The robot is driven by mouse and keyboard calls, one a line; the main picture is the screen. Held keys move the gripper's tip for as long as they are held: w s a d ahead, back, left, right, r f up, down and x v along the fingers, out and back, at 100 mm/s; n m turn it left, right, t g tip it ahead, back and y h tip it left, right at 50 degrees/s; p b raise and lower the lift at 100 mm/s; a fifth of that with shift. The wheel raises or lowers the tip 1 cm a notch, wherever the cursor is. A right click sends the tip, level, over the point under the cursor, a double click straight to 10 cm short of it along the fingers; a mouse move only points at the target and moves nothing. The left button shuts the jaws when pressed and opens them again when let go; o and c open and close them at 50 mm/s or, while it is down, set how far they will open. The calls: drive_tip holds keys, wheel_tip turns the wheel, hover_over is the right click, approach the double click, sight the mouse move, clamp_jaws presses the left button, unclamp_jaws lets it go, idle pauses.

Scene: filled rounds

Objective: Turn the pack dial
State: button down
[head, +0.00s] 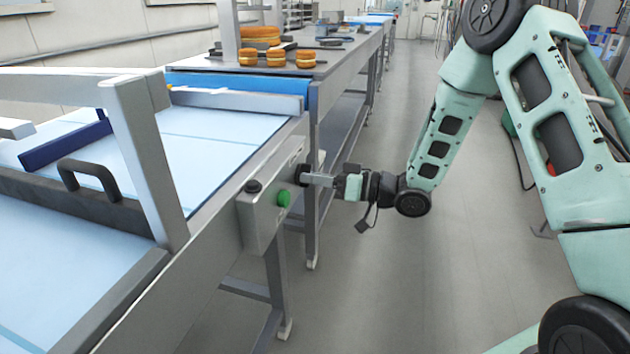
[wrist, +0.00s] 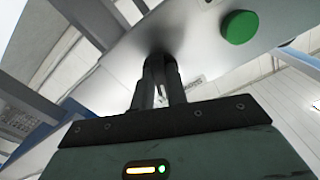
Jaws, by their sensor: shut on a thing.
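The pack dial (head: 301,175) is a dark round knob on the metal control box at the side of the conveyor in the head view. My gripper (head: 310,179) reaches it from the right, with its fingers shut on the dial. In the wrist view the two dark fingers of my gripper (wrist: 161,70) meet the metal panel at the dial, which they mostly hide. The dial's marking and angle cannot be made out.
A green button (head: 284,198) and a dark knob (head: 253,186) sit on the same control box (head: 262,212). The green button also shows in the wrist view (wrist: 239,27). Several filled rounds (head: 276,58) stand on the far table.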

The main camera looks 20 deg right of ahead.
drive_tip(key=n+b, duration=0.7)
drive_tip(key=n, duration=0.3)
drive_tip(key=shift+w+d+f+b, duration=0.1)
drive_tip(key=shift+b, duration=0.2)
drive_tip(key=shift+n, duration=0.4)
drive_tip(key=c, duration=1.4)
unclamp_jaws()
drive_tip(key=p+v, duration=0.1)
drive_tip(key=v, duration=1.6)
drive_tip(key=shift+d, duration=0.15)
